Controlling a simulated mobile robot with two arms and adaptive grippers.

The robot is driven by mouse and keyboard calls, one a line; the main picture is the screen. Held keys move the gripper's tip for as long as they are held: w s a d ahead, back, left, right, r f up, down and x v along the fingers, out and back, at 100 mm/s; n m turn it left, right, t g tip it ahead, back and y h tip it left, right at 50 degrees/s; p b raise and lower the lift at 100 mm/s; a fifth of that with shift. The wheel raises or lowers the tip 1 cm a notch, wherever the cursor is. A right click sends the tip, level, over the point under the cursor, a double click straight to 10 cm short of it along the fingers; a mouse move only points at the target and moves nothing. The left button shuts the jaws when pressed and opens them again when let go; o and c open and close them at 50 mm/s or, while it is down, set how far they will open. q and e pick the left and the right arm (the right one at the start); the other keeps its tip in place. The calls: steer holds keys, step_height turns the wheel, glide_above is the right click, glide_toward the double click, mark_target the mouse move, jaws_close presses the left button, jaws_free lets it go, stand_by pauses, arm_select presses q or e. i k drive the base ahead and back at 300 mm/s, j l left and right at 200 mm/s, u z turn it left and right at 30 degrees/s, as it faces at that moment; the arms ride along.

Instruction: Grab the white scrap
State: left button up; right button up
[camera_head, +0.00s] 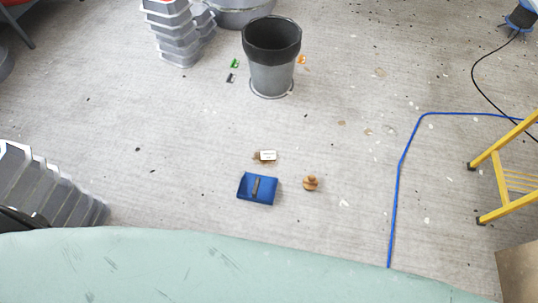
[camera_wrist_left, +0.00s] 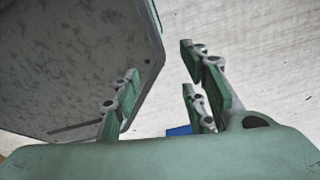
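Several small pale flecks lie on the grey floor in the head view. A white scrap (camera_head: 343,203) lies right of the round brown object, left of the blue line. A small white piece with brown beside it (camera_head: 267,156) lies just behind the blue dustpan-like tray (camera_head: 257,189). I cannot tell which of these the task means. In the left wrist view my left gripper (camera_wrist_left: 158,62) has its two green-padded fingers well apart, with nothing between them. My right gripper is in neither view.
A grey bin (camera_head: 272,75) stands at the back, near stacked grey trays (camera_head: 178,35). More grey trays (camera_head: 45,190) stand at left. A blue hose (camera_head: 398,185) and yellow ladder (camera_head: 503,180) are at right. A mottled grey panel (camera_wrist_left: 75,60) is close beside the left gripper.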

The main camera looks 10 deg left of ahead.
mark_target(265, 155)
steer(key=i+l+u, duration=0.1)
steer(key=i+l, duration=0.15)
steer(key=i, duration=0.2)
steer(key=i+l+u, duration=0.1)
steer(key=i+l, duration=0.15)
steer(key=i, duration=0.25)
steer(key=i+l, duration=0.3)
steer(key=i, duration=0.15)
steer(key=u, duration=0.05)
